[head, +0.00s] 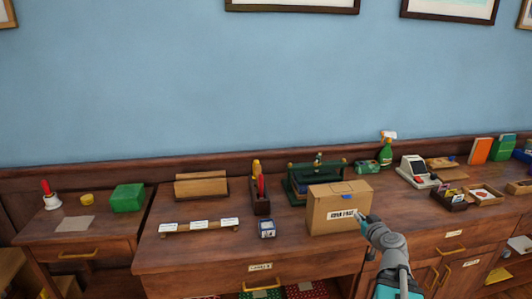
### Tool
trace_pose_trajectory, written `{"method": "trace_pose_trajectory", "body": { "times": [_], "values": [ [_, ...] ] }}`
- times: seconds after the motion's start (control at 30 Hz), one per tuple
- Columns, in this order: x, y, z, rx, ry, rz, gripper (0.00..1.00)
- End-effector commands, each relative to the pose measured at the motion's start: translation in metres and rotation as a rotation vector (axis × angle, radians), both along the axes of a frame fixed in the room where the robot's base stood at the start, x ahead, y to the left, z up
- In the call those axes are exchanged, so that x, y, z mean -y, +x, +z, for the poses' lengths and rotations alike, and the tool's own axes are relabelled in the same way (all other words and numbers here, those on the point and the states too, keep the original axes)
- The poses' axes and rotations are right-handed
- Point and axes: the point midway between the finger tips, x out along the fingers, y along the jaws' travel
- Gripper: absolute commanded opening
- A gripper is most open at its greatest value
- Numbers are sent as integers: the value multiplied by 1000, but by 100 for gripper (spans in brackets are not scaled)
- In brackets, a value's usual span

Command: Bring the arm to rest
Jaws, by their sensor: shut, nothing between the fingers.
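My gripper (362,217) is at the lower right of the head view, small and seen from behind, with its fingers shut and empty. My arm (392,258) reaches up to it from the bottom edge. The gripper overlaps the right side of a labelled cardboard box (325,218) on the wooden counter. I cannot tell whether it touches the box or is only in front of it.
A green metal device (300,186) stands behind the box. A white machine (414,170), a spray bottle (388,149) and small trays (484,196) are to the right. A lower drawer (285,290) with red and green contents is open. Bare counter (190,252) lies front left.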

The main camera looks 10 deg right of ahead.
Motion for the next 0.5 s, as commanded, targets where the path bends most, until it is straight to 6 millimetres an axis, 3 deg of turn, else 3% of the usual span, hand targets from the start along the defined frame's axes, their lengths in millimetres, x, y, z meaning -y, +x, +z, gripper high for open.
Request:
{"method": "trace_pose_trajectory", "body": {
  "times": [0.17, 0.27, 0.5],
  "values": [
    [-17, 4, -1, -33, 12, 43, 0],
    [-39, 7, -4, -80, 30, 95, 0],
    [-116, 8, -21, -306, 88, 260, 0]
  ]
}}
